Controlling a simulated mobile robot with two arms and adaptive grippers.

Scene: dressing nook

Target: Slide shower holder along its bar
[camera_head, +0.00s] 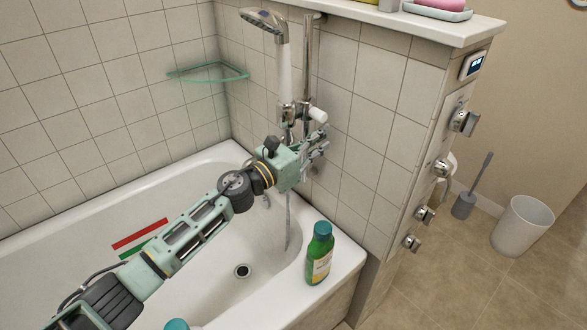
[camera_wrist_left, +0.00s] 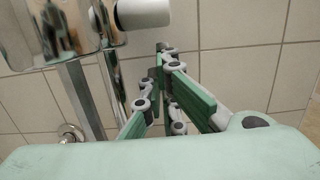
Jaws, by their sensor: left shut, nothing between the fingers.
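The shower holder (camera_head: 288,112) sits low on its upright chrome bar (camera_head: 308,60), with a white knob (camera_head: 318,115) on its right side. The hand shower (camera_head: 264,20) stands in it, its head at the top left. In the left wrist view the chrome holder (camera_wrist_left: 72,28) and white knob (camera_wrist_left: 143,13) fill the upper left. My left gripper (camera_head: 322,140) is just below and right of the knob, shut and empty. Its fingertips (camera_wrist_left: 162,55) are below and right of the knob in the wrist view; I cannot tell whether they touch anything. My right gripper is out of view.
The white bathtub (camera_head: 190,185) lies under my left arm. A green bottle (camera_head: 319,254) stands on its front right rim. A glass corner shelf (camera_head: 210,73) is left of the bar. A tiled wall (camera_head: 385,90) with a ledge (camera_head: 425,24) bounds the right.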

